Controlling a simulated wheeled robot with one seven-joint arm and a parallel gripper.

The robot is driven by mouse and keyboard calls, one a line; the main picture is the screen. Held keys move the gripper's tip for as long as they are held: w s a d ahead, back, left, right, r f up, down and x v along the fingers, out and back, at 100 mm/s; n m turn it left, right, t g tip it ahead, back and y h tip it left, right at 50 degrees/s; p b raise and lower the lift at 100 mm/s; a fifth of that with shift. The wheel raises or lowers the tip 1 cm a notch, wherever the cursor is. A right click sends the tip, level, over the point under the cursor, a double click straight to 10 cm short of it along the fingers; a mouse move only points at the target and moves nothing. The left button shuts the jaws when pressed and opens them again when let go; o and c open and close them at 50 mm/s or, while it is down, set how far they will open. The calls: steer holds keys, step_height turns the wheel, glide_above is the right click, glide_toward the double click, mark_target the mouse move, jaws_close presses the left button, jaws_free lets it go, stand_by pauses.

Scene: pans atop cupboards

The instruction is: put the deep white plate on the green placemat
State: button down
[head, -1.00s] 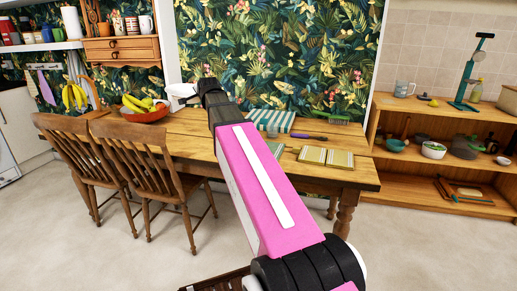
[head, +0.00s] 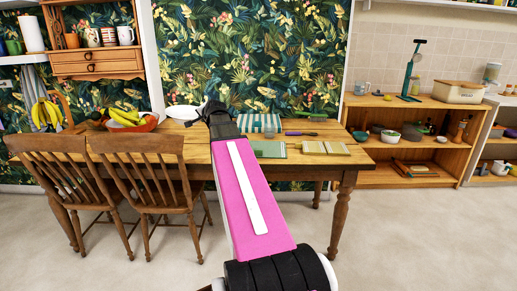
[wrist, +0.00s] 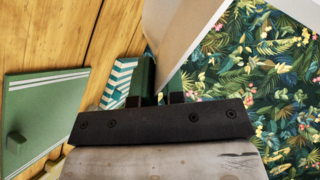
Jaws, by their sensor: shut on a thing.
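The deep white plate (head: 183,112) is at the back of the wooden table, at the left of my gripper (head: 207,112). Its pale side (wrist: 185,35) fills the top middle of the wrist view, tilted. My gripper (wrist: 160,88) is shut on its rim, with the plate apparently above the table. The green placemat (head: 268,150) lies on the table to the right of my gripper. In the wrist view the green placemat (wrist: 50,105), with white stripes along its edges, is at the left.
A striped teal cloth (head: 256,121) and a small teal cup (head: 269,132) are behind the placemat. A beige mat (head: 326,148) lies to its right. A purple-handled utensil (head: 300,134) lies behind. A fruit bowl (head: 146,125) stands left; two chairs (head: 140,175) stand in front.

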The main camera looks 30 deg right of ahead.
steer(key=s+d+f, duration=0.3)
steer(key=s+d, duration=0.1)
steer(key=d, duration=0.8)
steer(key=n+g, duration=0.1)
steer(key=n, duration=0.1)
glide_above(275, 148)
step_height(275, 148, down, 9)
steer(key=shift+w+d, duration=0.1)
steer(key=shift+d, duration=0.05)
steer(key=shift+f, duration=2.05)
steer(key=shift+f, duration=0.15)
steer(key=c, duration=1.2)
jaws_free()
